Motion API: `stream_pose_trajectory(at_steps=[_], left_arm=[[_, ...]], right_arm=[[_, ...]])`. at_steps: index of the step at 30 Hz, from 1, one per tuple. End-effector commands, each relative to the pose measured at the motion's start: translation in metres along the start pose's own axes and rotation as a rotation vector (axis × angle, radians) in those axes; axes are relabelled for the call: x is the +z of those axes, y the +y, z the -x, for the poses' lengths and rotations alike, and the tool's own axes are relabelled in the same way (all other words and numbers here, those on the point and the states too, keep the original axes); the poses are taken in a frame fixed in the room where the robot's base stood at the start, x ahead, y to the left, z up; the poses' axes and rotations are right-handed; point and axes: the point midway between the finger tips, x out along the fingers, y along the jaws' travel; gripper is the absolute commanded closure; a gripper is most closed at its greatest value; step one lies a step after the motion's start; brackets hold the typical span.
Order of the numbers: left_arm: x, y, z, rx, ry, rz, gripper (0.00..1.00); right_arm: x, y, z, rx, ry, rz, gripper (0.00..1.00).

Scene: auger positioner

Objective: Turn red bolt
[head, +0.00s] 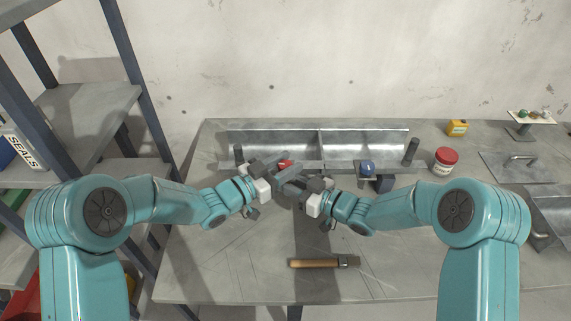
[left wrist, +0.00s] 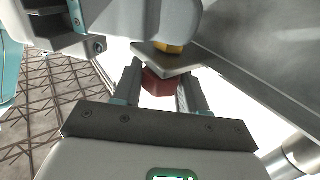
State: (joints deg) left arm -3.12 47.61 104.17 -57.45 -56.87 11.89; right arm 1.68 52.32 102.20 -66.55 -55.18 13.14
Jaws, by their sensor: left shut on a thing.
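The red bolt (head: 284,163) sits at the front of the grey metal trough (head: 262,146), partly hidden by my left gripper's fingers. In the left wrist view, the red bolt head (left wrist: 160,84) lies between the two fingers, below a grey metal plate. My left gripper (head: 281,165) is shut on the red bolt; its fingers also show in the left wrist view (left wrist: 160,90). My right gripper (head: 290,183) is just in front of the left one, close to it. Its fingers overlap dark parts, so its opening is unclear.
A blue knob (head: 367,167) is on the trough's right front. A wooden-handled tool (head: 316,263) lies on the table's front. A red-lidded jar (head: 445,159) and a yellow container (head: 457,127) stand at the right. Shelves (head: 88,103) rise at the left.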

Motion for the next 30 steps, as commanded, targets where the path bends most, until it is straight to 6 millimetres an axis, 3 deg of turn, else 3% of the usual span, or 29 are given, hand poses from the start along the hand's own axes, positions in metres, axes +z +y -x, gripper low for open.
stream_pose_trajectory(at_steps=[12, 23, 24, 25, 26, 30], left_arm=[[-0.002, -0.0001, -0.0005, 0.307, 0.005, -0.004, 0.89], [-0.0021, 0.001, 0.0001, 0.333, 0.001, -0.003, 0.89], [-0.0021, 0.001, 0.0001, 0.333, 0.002, -0.003, 0.55], [-0.002, 0.001, 0.0001, 0.333, 0.001, -0.003, 0.45], [-0.0019, 0.0009, 0.0002, 0.333, 0.001, -0.003, 0.38], [-0.0012, 0.0007, 0.0003, 0.331, 0.0, -0.003, 0.38]], right_arm=[[0.0005, -0.0007, -0.0005, -0.002, -0.002, 0.0, 1.0], [0.0006, -0.0006, -0.0005, -0.001, -0.002, 0.0, 1.0], [0.0006, -0.0006, -0.0005, -0.001, -0.002, 0.0, 1.0], [0.0006, -0.0005, -0.0005, -0.001, -0.002, 0.0, 1.0], [0.0006, -0.0006, -0.0005, -0.001, -0.002, 0.0, 1.0], [0.0006, -0.0006, -0.0004, -0.001, -0.002, 0.0, 1.0]])
